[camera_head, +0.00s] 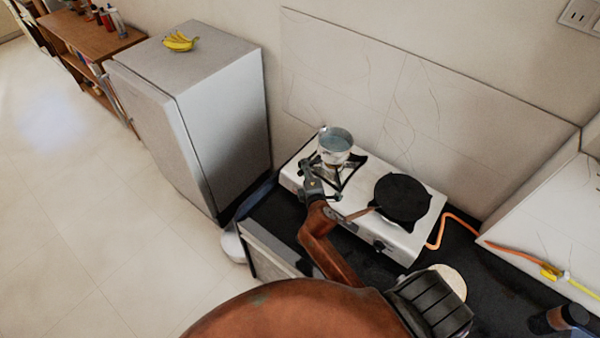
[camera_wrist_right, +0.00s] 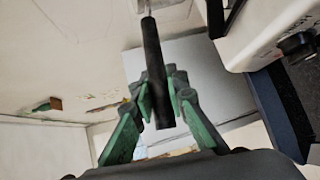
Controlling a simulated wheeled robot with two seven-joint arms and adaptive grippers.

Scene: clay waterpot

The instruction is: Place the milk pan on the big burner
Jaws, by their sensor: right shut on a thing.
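The milk pan (camera_head: 335,148), small and silvery with a pale bluish inside, is upright over the left burner (camera_head: 343,178) of the white two-burner stove (camera_head: 297,180). I cannot tell whether it touches the burner grate or hangs just above it. My right gripper (camera_head: 310,172) is at the pan's near left side, shut on its black handle. In the right wrist view the handle (camera_wrist_right: 152,50) runs between the green fingers (camera_wrist_right: 160,92); only a bit of the pan shows at the top edge. My left gripper is not in view.
A black round pan (camera_head: 402,197) covers the right burner. An orange hose (camera_head: 447,226) leaves the stove's right side. A grey fridge (camera_head: 215,110) with bananas (camera_head: 180,41) stands to the left. A wall panel (camera_head: 400,90) is behind the stove. A pale round thing (camera_head: 452,278) lies on the dark counter.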

